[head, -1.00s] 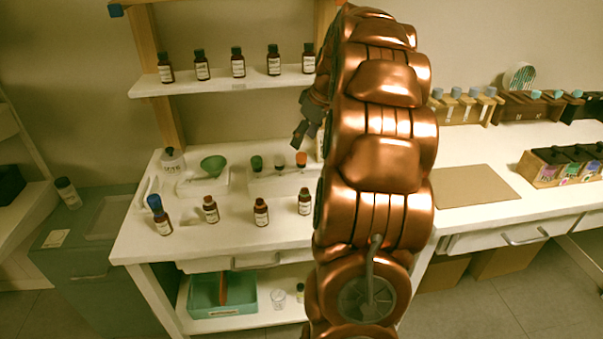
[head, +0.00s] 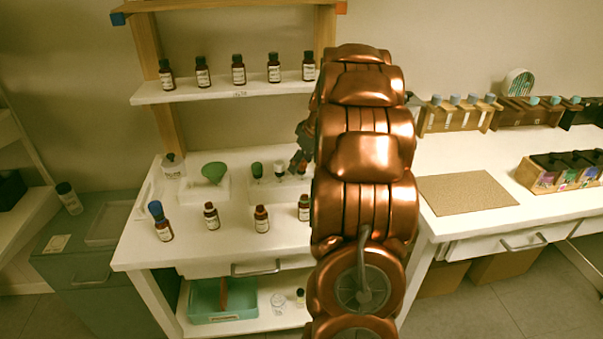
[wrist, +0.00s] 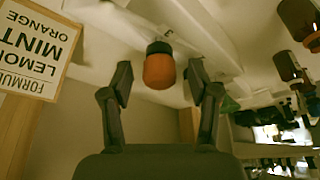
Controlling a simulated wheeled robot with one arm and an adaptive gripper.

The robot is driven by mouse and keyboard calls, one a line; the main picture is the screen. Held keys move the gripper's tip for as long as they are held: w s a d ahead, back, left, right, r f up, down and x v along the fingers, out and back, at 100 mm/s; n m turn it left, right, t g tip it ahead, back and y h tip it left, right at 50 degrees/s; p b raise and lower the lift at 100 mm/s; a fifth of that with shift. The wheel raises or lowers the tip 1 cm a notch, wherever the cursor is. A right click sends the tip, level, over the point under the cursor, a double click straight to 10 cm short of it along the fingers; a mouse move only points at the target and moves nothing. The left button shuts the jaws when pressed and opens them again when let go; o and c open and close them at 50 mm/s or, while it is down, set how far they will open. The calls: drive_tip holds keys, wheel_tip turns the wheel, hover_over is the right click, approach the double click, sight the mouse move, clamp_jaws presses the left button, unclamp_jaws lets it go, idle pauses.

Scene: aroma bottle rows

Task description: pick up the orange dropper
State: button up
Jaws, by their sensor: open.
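The orange dropper (wrist: 159,70) shows in the wrist view with a rounded orange bulb and a dark collar. It lies between the two finger pads of my open gripper (wrist: 160,84), with a gap on each side. In the head view my gripper (head: 300,152) is at the right end of the white dropper stand (head: 268,187) and largely hides the orange dropper there. A green-topped dropper (head: 257,169) and a white-topped dropper (head: 279,169) stand to its left.
Several brown bottles stand along the front of the bench, one with a blue top (head: 160,222). More bottles line the shelf (head: 215,92) above. A green funnel (head: 214,171) is left of the stand. A formula card (wrist: 32,45) fills the wrist view's upper left.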

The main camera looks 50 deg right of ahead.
drive_tip(key=shift+c, duration=0.4)
drive_tip(key=c, duration=0.7)
drive_tip(key=shift+o, duration=0.2)
wheel_tip(320, 180, up, 10)
drive_tip(key=shift+r+b, duration=0.1)
drive_tip(key=shift+b, duration=0.45)
